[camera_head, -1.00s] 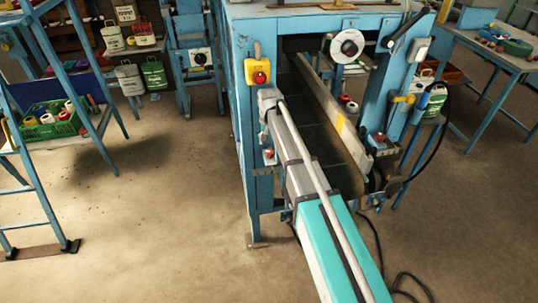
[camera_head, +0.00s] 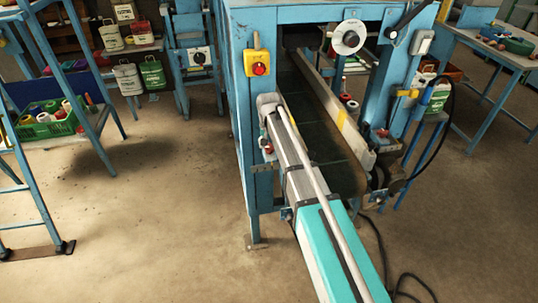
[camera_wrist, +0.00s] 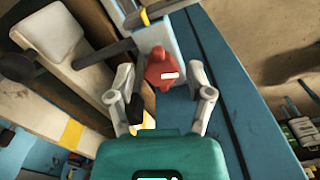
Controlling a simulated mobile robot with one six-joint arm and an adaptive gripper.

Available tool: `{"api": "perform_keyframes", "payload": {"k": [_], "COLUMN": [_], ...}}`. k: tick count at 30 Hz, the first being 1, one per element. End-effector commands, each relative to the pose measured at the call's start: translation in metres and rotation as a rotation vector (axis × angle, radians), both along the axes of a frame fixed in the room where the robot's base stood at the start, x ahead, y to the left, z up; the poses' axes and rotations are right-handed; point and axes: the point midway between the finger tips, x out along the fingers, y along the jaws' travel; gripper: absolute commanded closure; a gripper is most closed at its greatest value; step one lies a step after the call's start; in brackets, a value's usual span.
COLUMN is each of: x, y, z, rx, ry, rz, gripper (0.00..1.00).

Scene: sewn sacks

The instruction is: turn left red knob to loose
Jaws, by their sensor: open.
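The left red knob (camera_wrist: 161,68) shows in the wrist view with a short white mark on its face. It is on a pale mount on the blue frame. In the head view the knob (camera_head: 268,149) is a small red patch on the blue post, partly hidden by my arm. My gripper (camera_wrist: 160,92) is open, with one grey finger on each side, and the knob lies just ahead of and between the fingertips. I see no clear contact. A second red knob (camera_head: 382,133) is at the right side of the machine.
A yellow box with a red button (camera_head: 259,64) is on the post above my arm. The machine's belt (camera_head: 315,140) and a pale side rail (camera_head: 335,105) lie right of my arm. A black cable (camera_head: 385,265) lies on the floor.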

Motion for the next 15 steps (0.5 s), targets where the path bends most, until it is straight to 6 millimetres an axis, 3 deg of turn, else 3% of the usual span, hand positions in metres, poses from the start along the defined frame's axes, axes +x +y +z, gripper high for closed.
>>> {"api": "perform_keyframes", "payload": {"k": [6, 15], "x": [0.0, 0.0], "y": [0.0, 0.0], "z": [-0.019, -0.027], "rx": [0.0, 0.0], "ry": [0.0, 0.0], "rz": [0.0, 0.0], "gripper": [0.33, 0.33]}}
